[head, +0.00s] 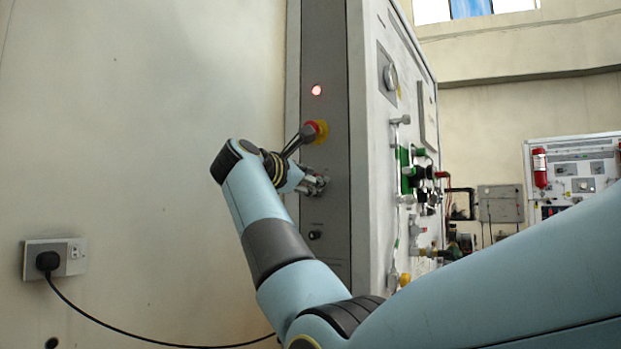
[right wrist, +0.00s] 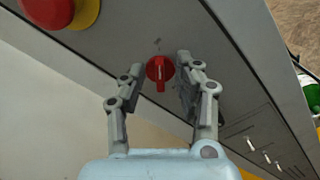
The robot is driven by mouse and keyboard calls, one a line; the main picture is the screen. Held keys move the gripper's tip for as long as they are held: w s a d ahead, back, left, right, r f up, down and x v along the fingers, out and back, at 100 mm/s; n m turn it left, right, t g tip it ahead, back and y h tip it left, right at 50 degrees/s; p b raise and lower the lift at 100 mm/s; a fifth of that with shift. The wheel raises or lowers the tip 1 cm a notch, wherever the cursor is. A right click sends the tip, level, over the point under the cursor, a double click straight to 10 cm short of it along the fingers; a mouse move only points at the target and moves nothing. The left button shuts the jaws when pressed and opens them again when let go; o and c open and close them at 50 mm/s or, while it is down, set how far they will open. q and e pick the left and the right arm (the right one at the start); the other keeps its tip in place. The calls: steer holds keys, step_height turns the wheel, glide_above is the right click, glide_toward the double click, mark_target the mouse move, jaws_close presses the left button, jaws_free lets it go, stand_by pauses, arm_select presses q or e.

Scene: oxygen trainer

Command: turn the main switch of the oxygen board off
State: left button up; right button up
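The main switch looks like a red rotary knob (right wrist: 159,70) on the grey side panel of the oxygen board (head: 320,60). In the right wrist view its grip bar points down the picture, towards my gripper's palm. My right gripper (right wrist: 161,62) is open, with one finger on each side of the knob and a gap on both sides. In the head view the right gripper (head: 316,183) is at the panel, and I cannot make out the knob behind it. My left gripper is not in view.
A red and yellow mushroom button (head: 319,131) sits just above my right gripper, also seen in the right wrist view (right wrist: 60,10). A small black fitting (head: 315,235) is below. Valves and hoses (head: 420,180) crowd the board's front.

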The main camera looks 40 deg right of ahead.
steer(key=shift+c, duration=0.2)
jaws_close()
steer(key=shift+n, duration=0.4)
steer(key=shift+w+a+n+p, duration=0.1)
steer(key=shift+w+n+p, duration=0.05)
steer(key=shift+n+p, duration=2.45)
steer(key=shift+w+a+n+p, duration=0.1)
steer(key=shift+w+n+p, duration=0.1)
steer(key=shift+n+p, duration=2.4)
steer(key=shift+w+a+n+p, duration=0.15)
steer(key=shift+n+p, duration=1.55)
steer(key=shift+n, duration=1.7)
steer(key=shift+d, duration=0.1)
steer(key=shift+o, duration=0.2)
jaws_free()
